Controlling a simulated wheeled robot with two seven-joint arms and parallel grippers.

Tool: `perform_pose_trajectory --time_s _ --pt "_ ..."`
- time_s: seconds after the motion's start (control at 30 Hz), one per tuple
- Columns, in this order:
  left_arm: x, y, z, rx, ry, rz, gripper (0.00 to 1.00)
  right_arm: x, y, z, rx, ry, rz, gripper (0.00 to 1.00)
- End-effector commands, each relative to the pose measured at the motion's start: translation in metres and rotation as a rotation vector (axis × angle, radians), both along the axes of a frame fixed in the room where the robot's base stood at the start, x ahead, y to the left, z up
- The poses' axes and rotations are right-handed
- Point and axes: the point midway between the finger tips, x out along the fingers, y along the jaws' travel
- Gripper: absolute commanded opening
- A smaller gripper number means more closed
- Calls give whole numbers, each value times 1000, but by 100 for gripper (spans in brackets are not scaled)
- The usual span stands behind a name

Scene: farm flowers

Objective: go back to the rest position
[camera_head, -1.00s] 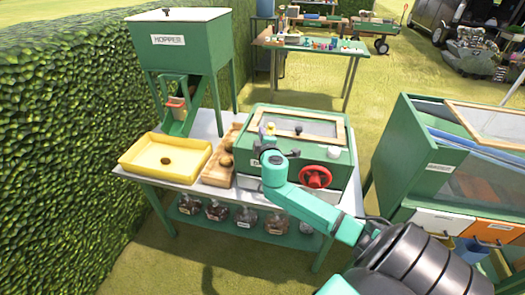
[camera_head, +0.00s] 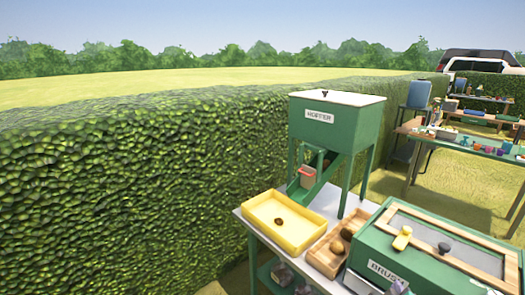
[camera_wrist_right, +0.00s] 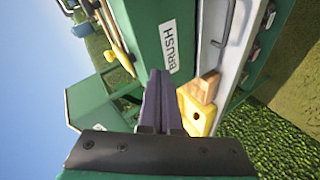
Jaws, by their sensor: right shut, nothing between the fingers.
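My right gripper (camera_wrist_right: 160,98) shows in the right wrist view with its two dark purple fingers together and nothing between them. It points toward the front of the green box labelled BRUSH (camera_wrist_right: 170,48). In the head view only a small purple tip of the right gripper (camera_head: 398,287) shows at the bottom edge, in front of the green BRUSH box (camera_head: 372,248). The rest of the right arm is out of the head view. My left gripper is in neither view.
A green hopper (camera_head: 335,125) stands on the table (camera_head: 338,205) beside a yellow tray (camera_head: 262,236) and a wooden tray (camera_head: 318,258) holding round brown items. A tall hedge (camera_head: 120,190) runs along the left. Another table (camera_head: 480,148) with small items stands at right.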

Motion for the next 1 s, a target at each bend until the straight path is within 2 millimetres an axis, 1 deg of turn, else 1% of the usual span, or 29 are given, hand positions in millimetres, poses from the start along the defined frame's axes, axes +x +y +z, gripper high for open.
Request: perform_pose_trajectory --time_s 0.03,0.1,0.2,0.3,0.4,0.47,0.5,0.6,0.67,0.7,0.77,0.8,0.87,0.97,1.0 --pt "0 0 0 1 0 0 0 -18 11 -21 120 54 -43 0" --pt "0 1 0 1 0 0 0 -41 28 -45 266 133 -93 0" --pt "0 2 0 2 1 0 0 -71 53 -69 436 234 -144 0" --pt "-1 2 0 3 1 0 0 -98 80 -86 585 328 -179 0" --pt "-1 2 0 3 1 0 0 -123 108 -96 719 419 -204 0" --pt "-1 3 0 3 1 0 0 -137 125 -99 797 473 -213 0" --pt "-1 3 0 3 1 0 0 -144 133 -105 831 503 -218 0" --pt "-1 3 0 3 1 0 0 -135 131 -141 815 515 -223 0" --pt "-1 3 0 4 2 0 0 -133 132 -161 811 523 -225 0" --pt "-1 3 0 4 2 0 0 -133 132 -175 810 529 -228 0" --pt "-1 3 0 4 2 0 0 -132 132 -197 808 538 -230 0" --pt "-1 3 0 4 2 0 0 -133 132 -213 806 546 -232 0" --pt "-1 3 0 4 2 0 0 -136 132 -238 803 557 -235 0" --pt "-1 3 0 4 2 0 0 -147 131 -285 798 579 -240 0" --pt "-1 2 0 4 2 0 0 -154 131 -306 795 589 -243 0"
